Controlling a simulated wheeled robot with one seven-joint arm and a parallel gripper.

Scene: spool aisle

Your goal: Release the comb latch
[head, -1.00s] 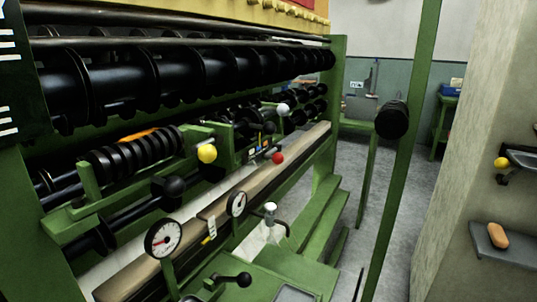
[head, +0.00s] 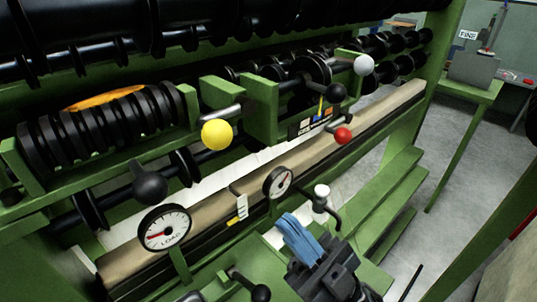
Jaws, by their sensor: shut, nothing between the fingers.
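Several ball-ended levers stand on the green machine, and I cannot tell for certain which is the comb latch. A yellow knob (head: 217,135) sits on a short metal rod from a green block beside a black ribbed roller (head: 95,128). A red knob (head: 343,135) is on a lever right of a small label plate (head: 306,127). A black knob (head: 336,93) and a white knob (head: 364,65) are above it. My gripper (head: 290,226), with blue fingers, is at the bottom centre, shut and empty. It is below and right of the yellow knob, touching no knob that I can see.
A large black knob (head: 150,182), a LOAD dial (head: 165,228) and a smaller dial (head: 278,182) are on the front. A white-topped crank (head: 321,196) stands close to my gripper. A black-knobbed handle (head: 260,292) is at the bottom. Grey floor (head: 450,190) is open at right.

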